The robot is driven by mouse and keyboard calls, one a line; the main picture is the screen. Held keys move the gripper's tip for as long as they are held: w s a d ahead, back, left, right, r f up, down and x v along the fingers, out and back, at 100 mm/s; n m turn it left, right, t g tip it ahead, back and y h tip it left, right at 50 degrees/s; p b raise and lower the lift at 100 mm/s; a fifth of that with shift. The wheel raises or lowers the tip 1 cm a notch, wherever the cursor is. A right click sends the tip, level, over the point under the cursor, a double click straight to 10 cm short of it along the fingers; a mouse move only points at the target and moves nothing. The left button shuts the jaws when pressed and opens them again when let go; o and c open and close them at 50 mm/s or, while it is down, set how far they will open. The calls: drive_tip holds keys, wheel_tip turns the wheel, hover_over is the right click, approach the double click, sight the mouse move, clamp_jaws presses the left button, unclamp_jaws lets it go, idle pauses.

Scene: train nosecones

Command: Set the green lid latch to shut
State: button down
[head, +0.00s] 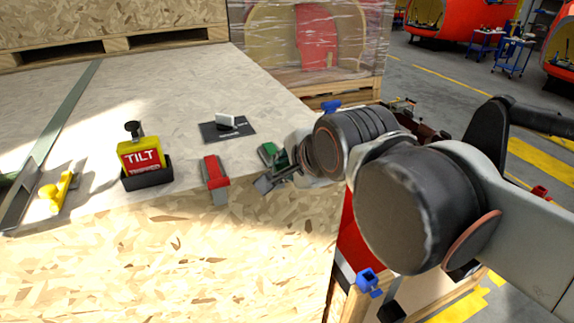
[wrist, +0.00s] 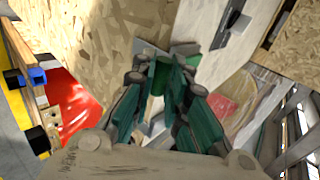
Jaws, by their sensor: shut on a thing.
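The green lid latch (head: 267,152) is at the front edge of the crate's pale top, right of the red latch. My gripper (head: 268,180) reaches it from the right and is shut on it. In the wrist view the green latch (wrist: 161,76) shows between the fingertips of my gripper (wrist: 163,70). The fingers hide part of the latch, and its exact angle cannot be told.
A red latch (head: 215,172) sits just left of the green one. Further left are a yellow tilt indicator (head: 141,155) and a yellow latch (head: 57,190). A dark plate with a white handle (head: 226,124) lies behind. A wrapped crate (head: 310,45) stands at the back.

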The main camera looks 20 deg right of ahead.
drive_tip(key=c, duration=1.7)
unclamp_jaws()
drive_tip(key=shift+s+f, duration=0.15)
drive_tip(key=shift+f, duration=0.15)
drive_tip(key=shift+o, duration=0.6)
drive_tip(key=shift+r, duration=0.1)
drive_tip(key=shift+r, duration=0.15)
drive_tip(key=v, duration=0.7)
drive_tip(key=shift+s, duration=0.15)
